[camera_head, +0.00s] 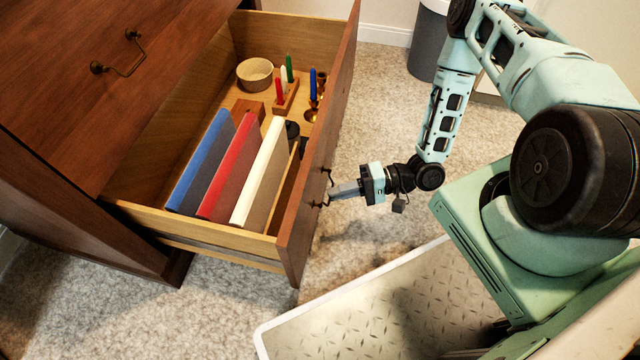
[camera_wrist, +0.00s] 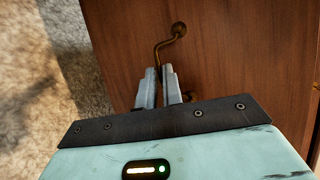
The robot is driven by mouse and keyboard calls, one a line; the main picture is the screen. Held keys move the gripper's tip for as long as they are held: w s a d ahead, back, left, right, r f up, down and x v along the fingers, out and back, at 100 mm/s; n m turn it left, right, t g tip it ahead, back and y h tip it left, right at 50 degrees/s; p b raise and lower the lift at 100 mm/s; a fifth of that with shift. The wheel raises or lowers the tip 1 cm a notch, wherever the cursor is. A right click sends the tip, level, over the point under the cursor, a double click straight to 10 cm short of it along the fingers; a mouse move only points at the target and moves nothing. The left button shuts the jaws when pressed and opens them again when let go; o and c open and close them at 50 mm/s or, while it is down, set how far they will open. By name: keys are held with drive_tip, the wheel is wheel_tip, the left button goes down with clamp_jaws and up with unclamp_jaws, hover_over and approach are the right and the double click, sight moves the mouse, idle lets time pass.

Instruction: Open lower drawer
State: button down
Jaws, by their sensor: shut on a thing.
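The lower drawer (camera_head: 291,227) of the brown wooden hutch is pulled well out. Its front panel faces my arm and carries a brass handle (camera_head: 326,187). My gripper (camera_head: 334,193) is at that handle, with its fingers shut on it. In the wrist view the two grey fingertips (camera_wrist: 158,72) close around the brass handle (camera_wrist: 160,45), whose round end mount shows above them against the wood. The part of the handle between the fingers is hidden.
The drawer holds blue, red and white books (camera_head: 262,170), a round bowl (camera_head: 255,74) and coloured candles in holders (camera_head: 287,92). A closed upper drawer has a handle (camera_head: 126,68). A grey bin (camera_head: 428,45) stands at the back. Carpet (camera_head: 385,100) lies clear beyond the drawer.

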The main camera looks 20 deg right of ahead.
drive_tip(key=shift+s+d, duration=0.6)
drive_tip(key=shift+d, duration=0.2)
drive_tip(key=shift+s+d, duration=0.6)
drive_tip(key=shift+d, duration=0.15)
drive_tip(key=c, duration=1.5)
unclamp_jaws()
drive_tip(key=shift+c, duration=0.2)
drive_tip(key=p+v, duration=0.5)
drive_tip(key=v, duration=1.2)
drive_tip(key=shift+d, duration=0.2)
